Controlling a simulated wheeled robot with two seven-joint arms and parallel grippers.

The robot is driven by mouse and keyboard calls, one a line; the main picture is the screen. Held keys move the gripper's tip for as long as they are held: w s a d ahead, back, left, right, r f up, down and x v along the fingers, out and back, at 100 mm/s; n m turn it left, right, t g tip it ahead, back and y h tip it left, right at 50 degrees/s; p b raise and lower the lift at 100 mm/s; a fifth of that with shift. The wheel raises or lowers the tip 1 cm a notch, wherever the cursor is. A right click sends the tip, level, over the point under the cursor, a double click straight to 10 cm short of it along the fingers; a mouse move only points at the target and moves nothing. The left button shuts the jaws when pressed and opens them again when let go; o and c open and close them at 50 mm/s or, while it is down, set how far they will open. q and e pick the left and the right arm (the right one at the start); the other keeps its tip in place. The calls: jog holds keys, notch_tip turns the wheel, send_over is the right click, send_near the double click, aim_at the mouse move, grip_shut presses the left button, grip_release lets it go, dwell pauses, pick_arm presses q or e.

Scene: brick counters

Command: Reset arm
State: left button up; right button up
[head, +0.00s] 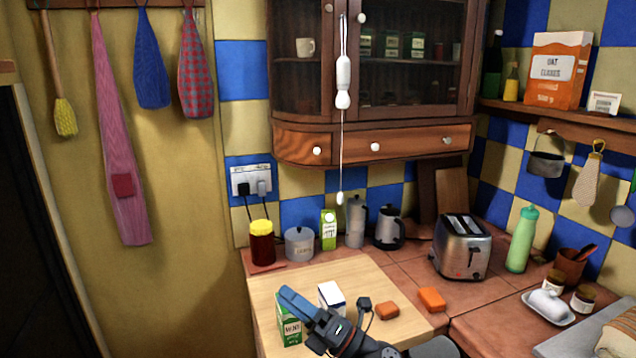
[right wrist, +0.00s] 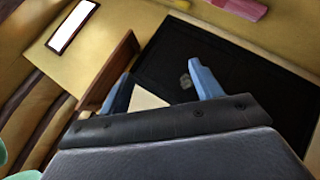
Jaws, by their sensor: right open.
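My right gripper (head: 294,302) shows at the bottom of the head view, with blue fingers pointing up and left. It appears in front of the light wooden board (head: 345,273) and partly covers a green and white carton (head: 289,328). Its height above the board is hard to tell. In the right wrist view the two blue fingers of the right gripper (right wrist: 162,84) stand wide apart with nothing held between them. My left gripper is in neither view.
A white box (head: 331,297), orange blocks (head: 431,299) and a dark small object (head: 364,304) lie near the gripper. A toaster (head: 463,247), a red jar (head: 262,245) and a green bottle (head: 522,240) stand farther back. A cabinet (head: 372,150) hangs above.

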jog(key=w+d+f+m+t+h, duration=0.3)
jog(key=d+m+t+h, duration=0.45)
jog(key=m, duration=0.55)
jog(key=s+d+f+m+g+h, duration=0.2)
jog(key=s+d+f+m+h, duration=0.1)
jog(key=d+f+m+h, duration=0.55)
jog(key=s+d+f+m+g+h, duration=0.1)
jog(key=s+d+f+m+h, duration=0.3)
jog(key=f+m, duration=0.6)
jog(key=s+d+f+m+g+h, duration=0.1)
jog(key=s+d+f+m+g, duration=0.15)
jog(key=s+f+g, duration=0.45)
jog(key=s+d+f+m+g, duration=0.1)
jog(key=s+d+f+g, duration=0.3)
jog(key=s+f, duration=0.8)
jog(key=s+a+f+g, duration=0.1)
jog(key=s+a+f, duration=0.1)
jog(key=f, duration=0.7)
jog(key=s+a+f, duration=0.1)
jog(key=a+f, duration=0.3)
jog(key=f, duration=0.6)
jog(key=shift+s+g+y, duration=0.3)
jog(key=shift+s+g, duration=0.05)
jog(key=shift+o, duration=0.4)
